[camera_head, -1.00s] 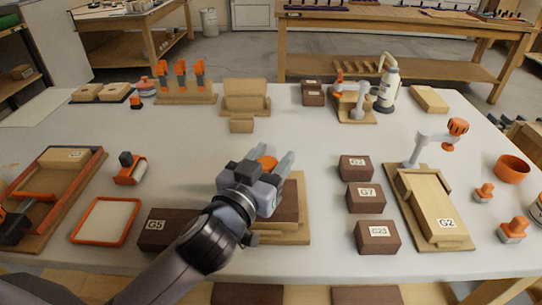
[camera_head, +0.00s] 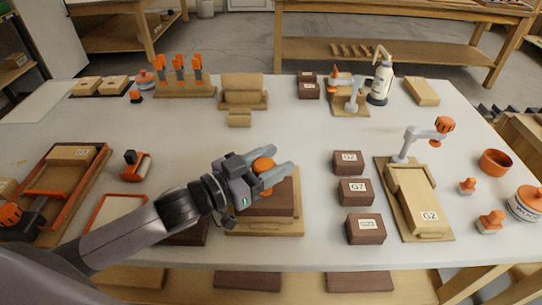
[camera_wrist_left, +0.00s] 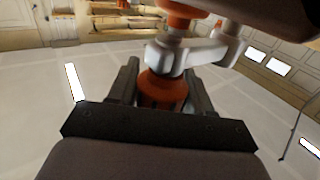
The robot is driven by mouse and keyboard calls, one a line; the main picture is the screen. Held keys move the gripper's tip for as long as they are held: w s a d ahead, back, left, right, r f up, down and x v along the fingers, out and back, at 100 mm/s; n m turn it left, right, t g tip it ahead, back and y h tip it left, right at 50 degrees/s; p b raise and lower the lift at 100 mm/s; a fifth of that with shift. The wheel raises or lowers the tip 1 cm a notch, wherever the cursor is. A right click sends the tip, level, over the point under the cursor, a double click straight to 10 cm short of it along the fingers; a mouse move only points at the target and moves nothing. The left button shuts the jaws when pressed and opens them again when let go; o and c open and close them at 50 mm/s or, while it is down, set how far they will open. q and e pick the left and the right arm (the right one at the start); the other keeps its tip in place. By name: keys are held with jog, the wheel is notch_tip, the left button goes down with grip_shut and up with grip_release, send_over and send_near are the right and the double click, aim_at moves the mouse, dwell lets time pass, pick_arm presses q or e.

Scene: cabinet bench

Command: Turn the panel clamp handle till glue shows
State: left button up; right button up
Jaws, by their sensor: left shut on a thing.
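The panel clamp's orange handle (camera_head: 263,165) sits between the fingers of my left gripper (camera_head: 277,170), which is shut on it. In the left wrist view the orange handle (camera_wrist_left: 163,88) shows between the dark fingers, with the clamp's pale grey arm (camera_wrist_left: 190,55) beyond it. Below the gripper, a dark brown block (camera_head: 268,200) lies on a wooden base board (camera_head: 265,228). My gripper and forearm cover much of the clamp and part of the block. No glue can be made out along the block's visible edges. My right gripper is not in view.
To the right stand brown blocks marked G2 (camera_head: 347,161), G7 (camera_head: 355,191) and another below. A second clamp (camera_head: 405,142) rises behind a pale G2 panel (camera_head: 418,202). An orange-edged tray (camera_head: 75,180) lies at left.

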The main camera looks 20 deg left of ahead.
aim_at(255, 170)
pick_arm(q)
jog(key=shift+r, duration=0.1)
jog(key=o, duration=1)
jog(key=shift+s+a, duration=0.25)
jog(key=shift+s, duration=0.05)
jog(key=shift+b+v, duration=0.4)
jog(key=shift+v, duration=2.75)
